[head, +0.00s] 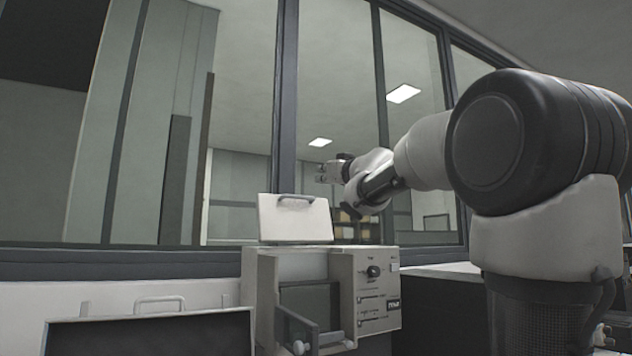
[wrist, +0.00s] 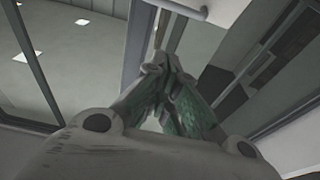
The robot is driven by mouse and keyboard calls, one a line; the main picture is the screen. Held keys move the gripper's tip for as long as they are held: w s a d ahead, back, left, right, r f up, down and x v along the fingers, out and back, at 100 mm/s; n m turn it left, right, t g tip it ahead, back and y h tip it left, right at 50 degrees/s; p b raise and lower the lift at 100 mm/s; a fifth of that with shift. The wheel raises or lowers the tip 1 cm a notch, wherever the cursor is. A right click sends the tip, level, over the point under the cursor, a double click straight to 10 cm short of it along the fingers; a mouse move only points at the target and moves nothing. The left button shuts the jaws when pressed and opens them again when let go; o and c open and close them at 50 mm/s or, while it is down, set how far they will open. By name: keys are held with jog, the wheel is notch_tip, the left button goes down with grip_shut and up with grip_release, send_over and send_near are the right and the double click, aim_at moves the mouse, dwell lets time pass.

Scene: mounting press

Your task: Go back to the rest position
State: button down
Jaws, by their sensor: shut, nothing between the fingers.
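My gripper (wrist: 158,65) shows in the wrist view with its green-padded fingers drawn together at the tips, and nothing shows between them. In the head view my arm reaches in from the right, and its far end is raised in front of the window, above the press. The mounting press (head: 378,292) is a pale box with a knob and labelled panel on its right side. A pale plate with a dark handle (head: 295,218) stands upright on its top. The press front has a dark recess (head: 307,302), with a small bracket low in front.
A dark panel with a pale rim and handle (head: 150,332) stands at lower left. A counter (head: 440,270) lies to the right of the press, partly hidden by my arm. Framed windows (head: 285,110) run behind. The air around my arm's far end looks clear.

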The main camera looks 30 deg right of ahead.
jog(key=shift+s+r, duration=0.1)
jog(key=shift+s, duration=0.75)
